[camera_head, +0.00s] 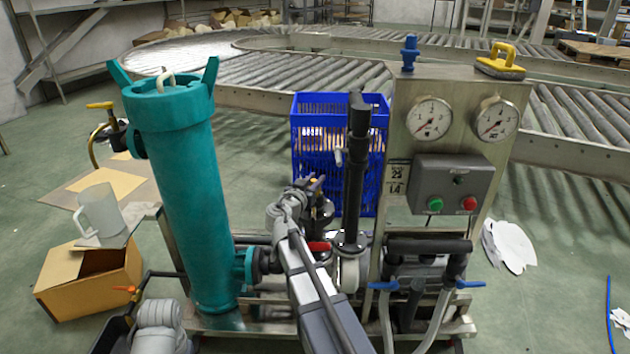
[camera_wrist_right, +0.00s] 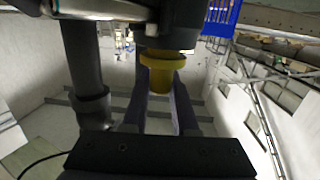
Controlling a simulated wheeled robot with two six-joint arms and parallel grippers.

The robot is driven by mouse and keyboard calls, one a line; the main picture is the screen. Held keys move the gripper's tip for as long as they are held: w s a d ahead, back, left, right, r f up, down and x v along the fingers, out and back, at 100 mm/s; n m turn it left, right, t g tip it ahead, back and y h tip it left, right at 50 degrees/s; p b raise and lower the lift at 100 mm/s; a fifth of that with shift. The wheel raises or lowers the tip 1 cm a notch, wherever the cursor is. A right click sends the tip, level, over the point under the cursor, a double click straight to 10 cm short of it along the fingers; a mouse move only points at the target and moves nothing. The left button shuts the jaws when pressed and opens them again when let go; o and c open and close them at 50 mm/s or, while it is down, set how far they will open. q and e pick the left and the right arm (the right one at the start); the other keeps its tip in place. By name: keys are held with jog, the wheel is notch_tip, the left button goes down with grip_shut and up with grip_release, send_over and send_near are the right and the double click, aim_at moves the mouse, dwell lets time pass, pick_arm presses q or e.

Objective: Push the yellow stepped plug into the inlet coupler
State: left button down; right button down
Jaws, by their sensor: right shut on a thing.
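My right gripper (camera_head: 316,188) is in the middle of the head view, beside the black pipework left of the gauge panel. In the right wrist view, the yellow stepped plug (camera_wrist_right: 161,78) is between the dark fingers of my right gripper (camera_wrist_right: 158,92), which is shut on it. The plug's wide collar faces a dark round fitting (camera_wrist_right: 182,22), which looks like the inlet coupler. The collar is close to it or touching; I cannot tell whether any of the plug is inside. In the head view the plug is not clear.
A teal filter housing (camera_head: 190,200) stands left, and a black vertical pipe (camera_head: 355,170) stands just right of the gripper. The gauge panel (camera_head: 445,95) carries a blue plug (camera_head: 409,55) and a yellow-handled brush (camera_head: 500,62) on top. A blue crate (camera_head: 312,117) is behind.

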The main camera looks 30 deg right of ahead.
jog(key=shift+f+b, duration=0.4)
jog(key=shift+f, duration=0.05)
jog(key=c, duration=0.6)
grip_release()
jog(key=v, duration=0.7)
jog(key=shift+s+a+p, duration=0.25)
jog(key=shift+a+p, duration=0.1)
jog(key=shift+p, duration=0.1)
jog(key=shift+r, duration=0.1)
